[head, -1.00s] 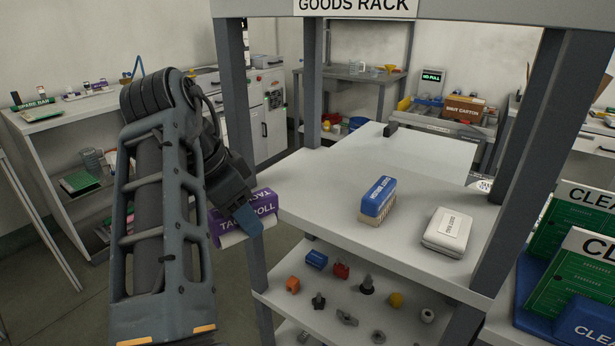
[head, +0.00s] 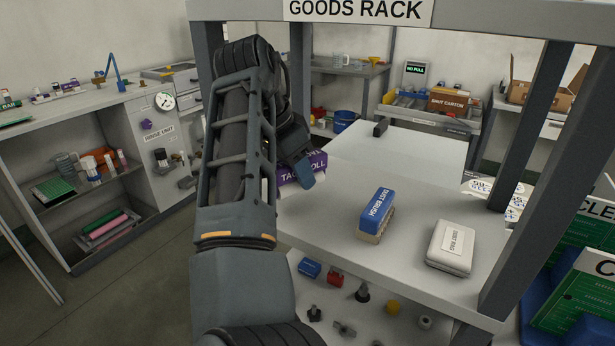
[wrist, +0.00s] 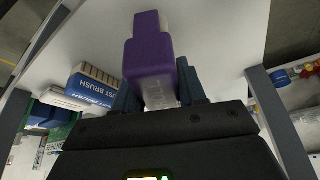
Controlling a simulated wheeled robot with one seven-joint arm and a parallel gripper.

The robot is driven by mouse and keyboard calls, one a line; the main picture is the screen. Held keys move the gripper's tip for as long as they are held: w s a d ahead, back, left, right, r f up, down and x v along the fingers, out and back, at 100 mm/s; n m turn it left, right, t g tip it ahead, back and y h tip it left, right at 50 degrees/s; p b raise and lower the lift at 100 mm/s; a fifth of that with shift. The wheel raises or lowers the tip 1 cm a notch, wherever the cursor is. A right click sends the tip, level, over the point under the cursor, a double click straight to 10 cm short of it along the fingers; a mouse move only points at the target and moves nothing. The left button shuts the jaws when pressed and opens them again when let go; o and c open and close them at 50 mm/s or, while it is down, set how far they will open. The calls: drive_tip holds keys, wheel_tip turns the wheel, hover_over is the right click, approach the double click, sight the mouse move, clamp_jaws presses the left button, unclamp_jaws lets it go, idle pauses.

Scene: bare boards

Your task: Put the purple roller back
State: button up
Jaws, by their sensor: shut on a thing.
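The purple roller (head: 313,162), marked as a tack roll, is held in my gripper (head: 304,180). In the head view it is at the left part of the goods rack's upper shelf (head: 330,227), partly hidden by my gripper. In the wrist view the purple roller (wrist: 150,57) sits between the two blue fingers of my gripper (wrist: 160,88), with the pale shelf behind it. I cannot tell whether the roller touches the shelf.
A blue dust brush (head: 377,208) and a white labelled box (head: 451,246) lie on the upper shelf, right of the roller. Grey posts (head: 521,130) frame the rack. Small parts lie on the lower shelf (head: 318,302). The shelf between roller and brush is clear.

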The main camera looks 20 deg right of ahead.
drive_tip(key=shift+w+d, duration=0.15)
drive_tip(key=shift+d, duration=0.45)
drive_tip(key=shift+w+d, duration=0.15)
drive_tip(key=shift+d, duration=0.4)
drive_tip(key=shift+f+p, duration=0.4)
drive_tip(key=shift+f, duration=1.4)
drive_tip(key=shift+f, duration=0.15)
drive_tip(key=o, duration=0.9)
drive_tip(key=shift+o, duration=0.2)
drive_tip(key=shift+a+r, duration=0.15)
drive_tip(key=shift+r, duration=0.4)
drive_tip(key=v, duration=0.4)
drive_tip(key=shift+s+a+r+b, duration=0.15)
drive_tip(key=shift+a+b, duration=0.15)
drive_tip(key=shift+b, duration=0.1)
drive_tip(key=s+a+b, duration=0.1)
drive_tip(key=s+a, duration=0.1)
drive_tip(key=a, duration=0.9)
drive_tip(key=shift+s, duration=0.35)
